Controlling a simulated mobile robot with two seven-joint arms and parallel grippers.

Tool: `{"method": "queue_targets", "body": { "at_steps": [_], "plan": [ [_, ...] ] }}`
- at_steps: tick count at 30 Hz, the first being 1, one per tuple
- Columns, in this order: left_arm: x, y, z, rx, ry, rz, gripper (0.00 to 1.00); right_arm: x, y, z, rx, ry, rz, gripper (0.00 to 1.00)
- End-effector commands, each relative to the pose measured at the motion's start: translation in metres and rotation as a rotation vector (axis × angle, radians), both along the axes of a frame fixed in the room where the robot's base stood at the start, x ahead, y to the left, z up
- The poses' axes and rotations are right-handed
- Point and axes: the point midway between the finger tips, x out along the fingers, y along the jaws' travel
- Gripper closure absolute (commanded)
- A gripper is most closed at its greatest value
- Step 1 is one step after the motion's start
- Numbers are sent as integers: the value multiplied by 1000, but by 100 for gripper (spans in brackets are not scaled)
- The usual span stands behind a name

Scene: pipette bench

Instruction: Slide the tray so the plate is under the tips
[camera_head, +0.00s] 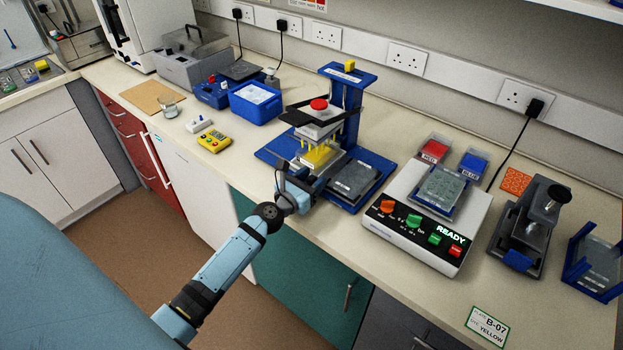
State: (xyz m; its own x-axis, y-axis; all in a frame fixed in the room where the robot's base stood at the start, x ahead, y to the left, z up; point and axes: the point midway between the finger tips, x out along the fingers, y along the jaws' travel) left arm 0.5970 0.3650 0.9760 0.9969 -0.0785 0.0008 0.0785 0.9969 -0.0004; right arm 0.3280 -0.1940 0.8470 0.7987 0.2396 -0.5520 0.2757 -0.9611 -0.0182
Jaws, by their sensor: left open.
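The blue pipetting stand (350,90) stands on the bench in the middle of the camera_head view, with a red knob on its head. A row of yellow tips (318,156) hangs below the head. A grey plate (353,179) sits on the blue base to the right of the tips, not directly under them. The tray's edges are hard to tell from the base. My left gripper (292,174) is open at the front of the stand, just left of and below the tips. I cannot tell whether it touches the tray. My right gripper is out of view.
Right of the stand is a white device (410,228) lit READY, bearing another grey plate. A black press-like instrument (528,230) is farther right. A yellow controller (214,141) and blue box (256,103) are to the left.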

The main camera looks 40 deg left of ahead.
Motion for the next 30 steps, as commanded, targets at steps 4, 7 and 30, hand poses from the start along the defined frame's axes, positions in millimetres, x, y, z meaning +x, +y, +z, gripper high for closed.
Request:
{"method": "queue_targets", "body": {
  "at_steps": [4,7,30],
  "plan": [
    [0,0,0,0,0,0,79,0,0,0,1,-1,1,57],
    [0,0,0,0,0,0,100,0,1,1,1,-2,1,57],
    [10,126,-2,1,2,2,100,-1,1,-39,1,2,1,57]
  ]
}}
